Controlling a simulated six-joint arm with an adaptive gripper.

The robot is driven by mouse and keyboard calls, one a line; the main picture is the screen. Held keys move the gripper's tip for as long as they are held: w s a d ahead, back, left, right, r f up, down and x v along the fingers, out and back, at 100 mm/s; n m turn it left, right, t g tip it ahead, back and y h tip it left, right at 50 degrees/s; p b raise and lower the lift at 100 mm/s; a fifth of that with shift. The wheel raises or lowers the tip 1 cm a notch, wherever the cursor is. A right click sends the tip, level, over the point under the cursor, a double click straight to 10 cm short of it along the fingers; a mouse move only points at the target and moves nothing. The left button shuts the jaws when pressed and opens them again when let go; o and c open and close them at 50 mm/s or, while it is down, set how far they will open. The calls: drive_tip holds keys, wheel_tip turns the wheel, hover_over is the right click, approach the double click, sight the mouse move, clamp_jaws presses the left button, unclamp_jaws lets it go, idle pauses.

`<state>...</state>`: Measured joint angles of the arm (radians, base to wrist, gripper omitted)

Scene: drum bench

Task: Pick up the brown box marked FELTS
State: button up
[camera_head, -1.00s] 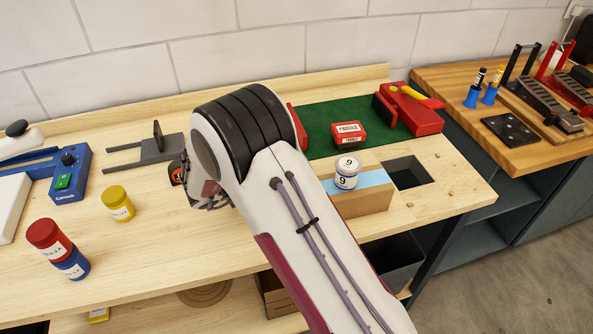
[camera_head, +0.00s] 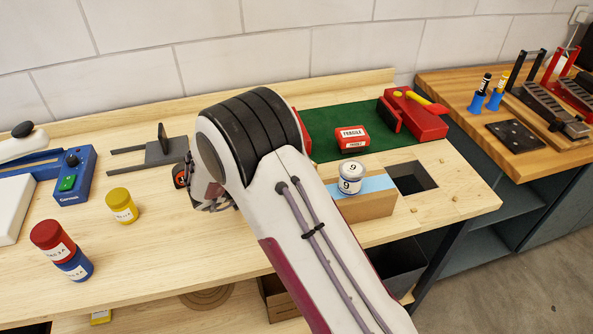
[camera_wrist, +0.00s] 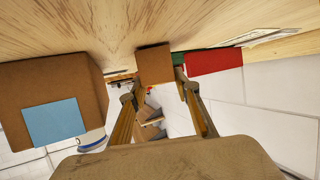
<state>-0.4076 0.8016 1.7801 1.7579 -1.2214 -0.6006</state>
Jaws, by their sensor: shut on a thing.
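In the wrist view a plain brown box (camera_wrist: 154,64) sits between the fingertips of my gripper (camera_wrist: 157,88), which is shut on it. No FELTS marking shows on the side I see, and the box appears close to the wooden bench top. In the head view my own arm hides the gripper and this box.
A larger brown box with a blue band (camera_head: 362,206) carries a white jar marked 9 (camera_head: 351,180), near a square bench opening (camera_head: 413,178). A red FRAGILE box (camera_head: 352,139) lies on the green mat (camera_head: 330,121). Yellow (camera_head: 122,205) and stacked red-blue jars (camera_head: 53,240) stand left.

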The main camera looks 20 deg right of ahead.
drive_tip(key=shift+r, duration=4.8)
